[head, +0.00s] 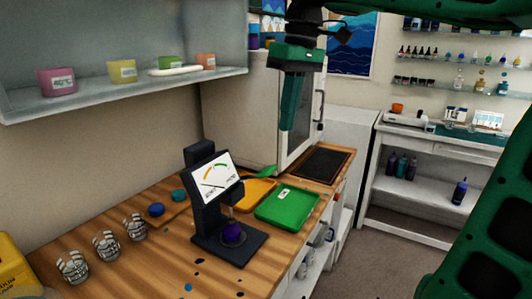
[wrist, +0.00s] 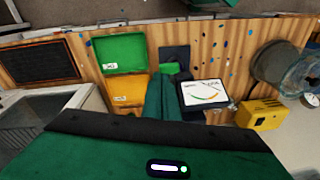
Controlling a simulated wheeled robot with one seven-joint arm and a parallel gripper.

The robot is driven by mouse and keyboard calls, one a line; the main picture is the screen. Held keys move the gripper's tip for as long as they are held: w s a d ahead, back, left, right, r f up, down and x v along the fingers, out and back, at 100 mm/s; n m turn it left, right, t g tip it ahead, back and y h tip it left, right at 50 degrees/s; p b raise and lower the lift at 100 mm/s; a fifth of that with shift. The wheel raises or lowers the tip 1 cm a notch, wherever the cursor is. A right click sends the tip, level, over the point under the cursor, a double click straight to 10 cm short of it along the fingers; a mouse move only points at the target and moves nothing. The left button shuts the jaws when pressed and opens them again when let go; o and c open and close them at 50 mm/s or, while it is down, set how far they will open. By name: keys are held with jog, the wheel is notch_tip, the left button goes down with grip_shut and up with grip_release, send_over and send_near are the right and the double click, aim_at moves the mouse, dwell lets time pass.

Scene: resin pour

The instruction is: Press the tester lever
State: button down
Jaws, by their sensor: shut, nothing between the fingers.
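The tester (head: 207,205) is a black stand with a tilted white gauge screen (head: 216,178) on the wooden bench. A purple puck (head: 232,234) sits on its base under the plunger. A green lever (head: 262,172) sticks out to the right of the tester's head. In the wrist view the gauge (wrist: 204,93) is right of my fingers and a bright green piece, seemingly the lever (wrist: 169,69), shows at their tips. My gripper (head: 290,128) is shut and empty, pointing down above and behind the lever, apparently apart from it.
A green tray (head: 287,207) and an orange tray (head: 258,188) lie right of the tester. Striped cups (head: 107,246) and a blue puck (head: 156,210) stand left. A wall shelf (head: 120,88) with colored cups hangs above. A white cabinet (head: 240,110) stands behind.

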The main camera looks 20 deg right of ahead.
jog(key=w+a+r+n, duration=0.1)
jog(key=a+r+n, duration=0.1)
jog(key=a+r, duration=0.2)
jog(key=shift+w+a+r+n+h, duration=0.2)
jog(key=shift+w+r+n+h, duration=0.1)
jog(key=shift+r, duration=0.6)
jog(key=shift+f, duration=0.1)
jog(key=shift+f, duration=1.4)
jog(key=shift+a+f, duration=0.1)
jog(key=shift+f, duration=0.4)
send_over(268, 168)
notch_tip(268, 168, down, 8)
jog(key=shift+a+f, duration=0.15)
jog(key=shift+s+d+f, duration=0.2)
jog(key=shift+f, duration=0.6)
